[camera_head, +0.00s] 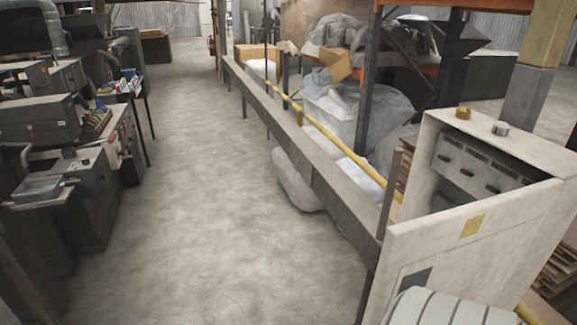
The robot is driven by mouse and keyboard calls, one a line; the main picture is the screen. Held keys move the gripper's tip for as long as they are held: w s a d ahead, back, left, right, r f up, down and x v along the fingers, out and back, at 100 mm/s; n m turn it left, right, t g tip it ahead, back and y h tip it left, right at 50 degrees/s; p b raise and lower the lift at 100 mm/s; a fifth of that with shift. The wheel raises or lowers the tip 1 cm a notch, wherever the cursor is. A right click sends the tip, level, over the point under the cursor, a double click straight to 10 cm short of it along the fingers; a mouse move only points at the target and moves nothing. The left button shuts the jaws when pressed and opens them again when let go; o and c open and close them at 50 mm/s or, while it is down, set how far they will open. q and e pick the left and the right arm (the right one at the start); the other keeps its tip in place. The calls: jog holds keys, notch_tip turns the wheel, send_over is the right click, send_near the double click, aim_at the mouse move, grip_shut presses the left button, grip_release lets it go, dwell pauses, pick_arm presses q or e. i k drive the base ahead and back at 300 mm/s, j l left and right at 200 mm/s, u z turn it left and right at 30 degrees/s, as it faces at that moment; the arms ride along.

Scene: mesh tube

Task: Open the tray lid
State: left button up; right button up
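No tray with a lid can be clearly made out. A small flat grey tray-like part (40,187) sticks out from a dark machine at the left; I cannot tell whether it has a lid. A pale cabinet (425,150) stands at the right, its dark front panel (480,165) partly visible. A wide pale panel with a yellow label (472,225) stands in front of it and hides its lower part. Neither of my grippers is in view.
Dark machines (75,200) line the left side. A long low barrier (310,160) with a yellow pipe (330,135) runs along the right. A pale sack (295,180) lies at its foot. Bare concrete floor (200,200) lies open between them.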

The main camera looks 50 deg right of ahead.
aim_at(301, 163)
jog(key=i+z, duration=0.35)
jog(key=i+j+z, duration=0.2)
jog(key=i+z, duration=0.15)
jog(key=i+j+z, duration=0.35)
jog(key=i+l, duration=0.1)
